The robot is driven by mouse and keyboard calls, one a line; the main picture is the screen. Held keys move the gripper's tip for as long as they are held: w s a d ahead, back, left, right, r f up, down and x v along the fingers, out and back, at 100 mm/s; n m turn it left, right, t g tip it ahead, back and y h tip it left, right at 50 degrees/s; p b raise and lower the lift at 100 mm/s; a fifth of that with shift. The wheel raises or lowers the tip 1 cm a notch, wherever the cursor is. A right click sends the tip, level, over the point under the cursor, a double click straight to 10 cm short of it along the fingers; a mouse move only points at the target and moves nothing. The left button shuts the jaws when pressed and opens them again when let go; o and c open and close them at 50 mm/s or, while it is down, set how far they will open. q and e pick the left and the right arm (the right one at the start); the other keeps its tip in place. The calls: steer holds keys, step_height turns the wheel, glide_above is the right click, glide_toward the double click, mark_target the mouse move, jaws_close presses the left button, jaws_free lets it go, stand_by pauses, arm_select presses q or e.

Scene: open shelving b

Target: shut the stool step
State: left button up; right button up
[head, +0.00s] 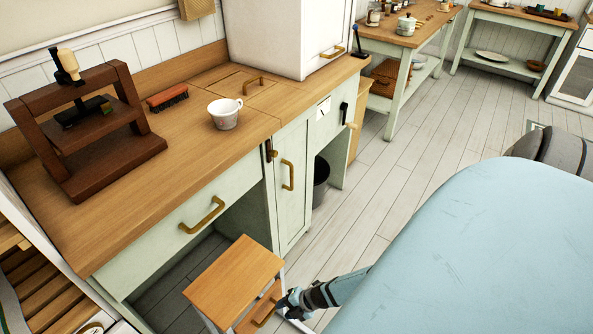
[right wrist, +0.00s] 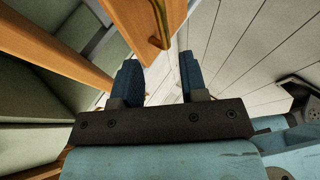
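The stool (head: 232,272) stands on the floor in front of the counter's open knee space, with a flat wooden top. Its wooden step (head: 248,319) juts out on the right side, lower than the top, and carries a brass handle (head: 267,312). My right gripper (head: 288,303) is right beside the step at handle height. In the right wrist view its two blue fingers (right wrist: 160,68) are apart with nothing between them. The handle (right wrist: 158,28) and a wooden board appear just beyond the fingertips. The stool's lower part is cut off in the head view. My left gripper is not in view.
The wooden counter (head: 180,210) bears a press (head: 95,150), a brush (head: 167,98) and a white cup (head: 225,113). A cupboard door (head: 291,195) stands behind the stool. A dark bin (head: 320,180) sits under the counter. The plank floor (head: 400,180) to the right is clear.

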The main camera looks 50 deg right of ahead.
steer(key=p+v, duration=0.1)
steer(key=v, duration=0.4)
steer(key=shift+s+d+r, duration=0.1)
steer(key=shift+s+r, duration=0.1)
stand_by(0.4)
